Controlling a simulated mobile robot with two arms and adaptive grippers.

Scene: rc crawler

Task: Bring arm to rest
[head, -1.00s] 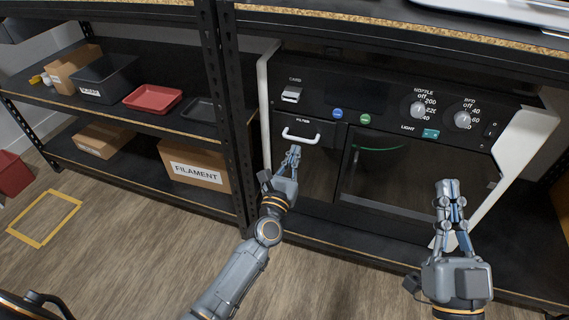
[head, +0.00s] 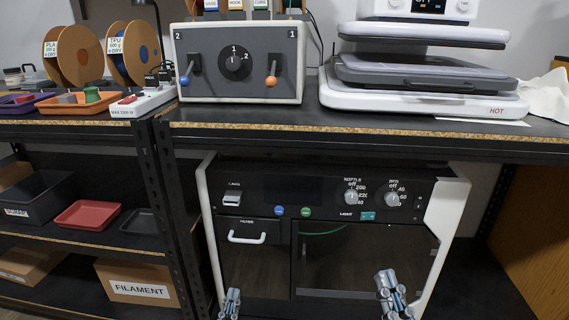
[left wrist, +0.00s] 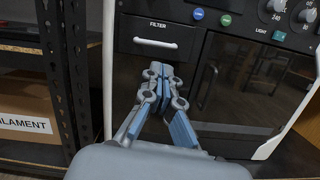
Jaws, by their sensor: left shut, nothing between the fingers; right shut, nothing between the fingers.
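My left gripper (head: 232,294) is low in the head view, in front of the lower left of the black and white printer (head: 265,192). It is shut and empty, and in the left wrist view its fingers (left wrist: 166,72) point at the printer front below the filter drawer handle (left wrist: 155,42). My right gripper (head: 385,280) is at the bottom of the head view, in front of the printer's lower right. It is shut and empty. Most of both arms lies below the head view's edge.
The printer stands on the lower shelf, under a worktop edge (head: 390,130). On top are a grey switch box (head: 240,85), a heat press (head: 420,100), spools (head: 75,52) and trays. Side shelves hold a red tray (head: 88,214) and a FILAMENT box (head: 135,283).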

